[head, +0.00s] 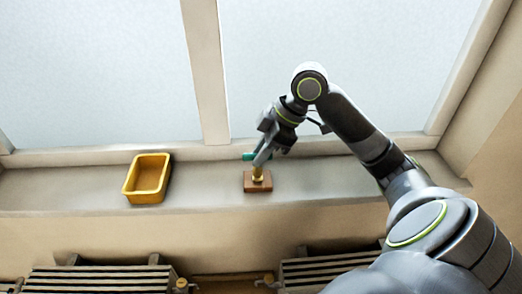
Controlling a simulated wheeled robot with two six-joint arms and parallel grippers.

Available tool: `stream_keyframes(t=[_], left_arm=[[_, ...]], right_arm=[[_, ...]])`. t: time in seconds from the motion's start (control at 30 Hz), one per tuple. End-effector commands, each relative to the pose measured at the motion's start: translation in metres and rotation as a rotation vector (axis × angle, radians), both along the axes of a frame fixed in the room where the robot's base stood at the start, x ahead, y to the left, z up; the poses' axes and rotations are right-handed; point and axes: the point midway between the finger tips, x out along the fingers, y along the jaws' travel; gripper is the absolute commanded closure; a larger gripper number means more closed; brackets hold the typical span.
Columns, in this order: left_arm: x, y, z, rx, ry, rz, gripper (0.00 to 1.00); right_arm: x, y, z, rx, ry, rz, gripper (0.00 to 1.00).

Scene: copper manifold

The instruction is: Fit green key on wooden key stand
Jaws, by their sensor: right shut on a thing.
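The wooden key stand (258,186) sits on the window sill, a small brown block with a short brass-coloured post (257,174) on top. The green key (249,156) shows as a small green piece at my right gripper (262,158), just above the post. My right gripper is shut on the green key and points down over the stand. The fingers hide part of the key and the top of the post, so I cannot tell whether key and post touch. My left gripper is not in view.
A yellow tray (131,197) stands on the sill (90,190) to the left of the stand, with clear sill between them. The window frame (206,70) rises behind. Slatted radiators (95,281) are below the sill's front edge.

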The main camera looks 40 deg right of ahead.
Motion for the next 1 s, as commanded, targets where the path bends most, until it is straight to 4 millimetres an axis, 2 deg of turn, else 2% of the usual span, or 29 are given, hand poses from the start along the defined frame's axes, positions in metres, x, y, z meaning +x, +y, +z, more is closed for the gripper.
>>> stream_keyframes(t=[0.83,0.87,1.0], left_arm=[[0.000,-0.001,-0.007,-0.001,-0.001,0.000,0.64],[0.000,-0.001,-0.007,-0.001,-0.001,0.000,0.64],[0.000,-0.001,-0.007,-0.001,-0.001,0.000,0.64]], right_arm=[[0.000,0.000,-0.012,0.001,0.000,0.000,1.00],[0.000,0.000,-0.012,0.001,0.000,0.000,0.78],[0.000,0.000,-0.012,0.001,0.000,0.000,0.60]])
